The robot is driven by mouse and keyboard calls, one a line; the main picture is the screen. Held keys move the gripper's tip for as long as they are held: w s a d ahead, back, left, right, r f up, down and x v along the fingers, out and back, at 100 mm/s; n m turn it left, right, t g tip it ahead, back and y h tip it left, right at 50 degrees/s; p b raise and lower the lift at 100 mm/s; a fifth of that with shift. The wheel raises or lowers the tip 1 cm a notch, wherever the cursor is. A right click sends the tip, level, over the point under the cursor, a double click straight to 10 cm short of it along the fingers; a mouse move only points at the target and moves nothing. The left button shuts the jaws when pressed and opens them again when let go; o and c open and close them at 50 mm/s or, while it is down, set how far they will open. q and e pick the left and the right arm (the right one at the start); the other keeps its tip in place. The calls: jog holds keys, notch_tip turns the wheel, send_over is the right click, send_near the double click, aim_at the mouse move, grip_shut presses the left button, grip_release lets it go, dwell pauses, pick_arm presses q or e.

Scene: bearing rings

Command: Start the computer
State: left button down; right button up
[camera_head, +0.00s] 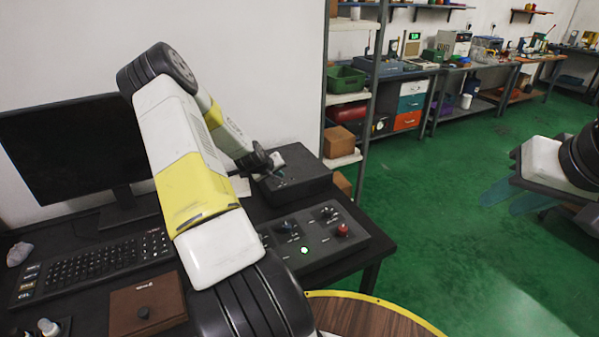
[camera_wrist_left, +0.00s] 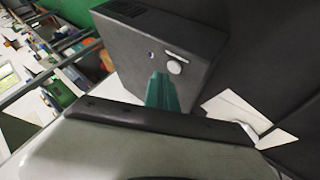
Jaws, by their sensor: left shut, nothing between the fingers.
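The computer is a black box (camera_head: 305,178) on the right end of the desk. In the left wrist view its dark front (camera_wrist_left: 190,35) shows a round white button (camera_wrist_left: 175,67), a thin light slot and a small blue spot. My left gripper (camera_head: 281,174) is at the box. In the left wrist view its teal fingers (camera_wrist_left: 163,90) are together and empty, with their tips just below and left of the button. I cannot tell whether they touch the front. My right gripper (camera_head: 515,198) is at the right over the green floor, its bluish fingers apart and empty.
A dark monitor (camera_head: 75,150), a keyboard (camera_head: 95,265), a brown box (camera_head: 147,303) and a control panel (camera_head: 315,240) with knobs and a red button are on the desk. A shelf rack (camera_head: 345,98) stands behind the computer. Open floor (camera_head: 440,200) lies to the right.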

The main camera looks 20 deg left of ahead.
pick_arm(q)
jog(key=shift+f, duration=0.4)
jog(key=shift+f, duration=0.35)
dwell(0.8)
jog(key=shift+r, duration=0.75)
jog(key=shift+r, duration=2.5)
